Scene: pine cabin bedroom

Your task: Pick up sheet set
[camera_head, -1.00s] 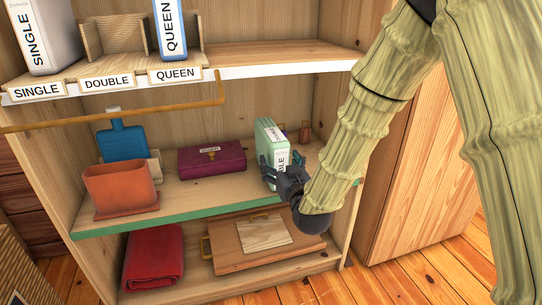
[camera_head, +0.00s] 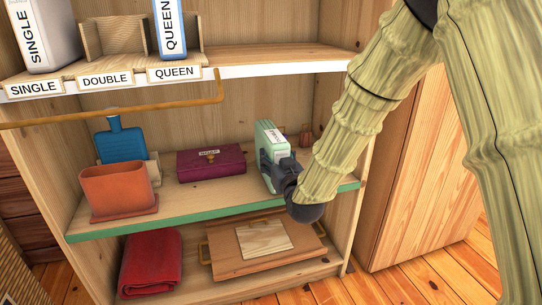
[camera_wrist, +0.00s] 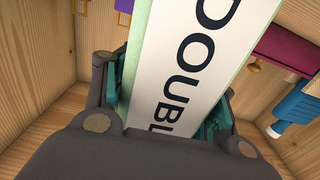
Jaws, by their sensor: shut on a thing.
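The sheet set (camera_head: 270,136) is a pale green pack with a white label, upright on the right part of the green-edged middle shelf. In the wrist view the pack (camera_wrist: 200,62) fills the centre, and its label reads "DOUBL", with the rest hidden by my gripper. My gripper (camera_head: 276,165) is shut on the sheet set, with one finger on each side of it in the wrist view (camera_wrist: 165,112). Its lower part is hidden behind my gripper, so I cannot tell whether it touches the shelf.
A maroon box (camera_head: 211,163), terracotta pot (camera_head: 118,188) and blue item (camera_head: 122,142) stand left on this shelf. Small jars (camera_head: 305,134) sit behind right. The label-edged upper shelf (camera_head: 285,57) holds white and blue packs. A red cloth (camera_head: 150,262) and wooden case (camera_head: 258,260) lie below.

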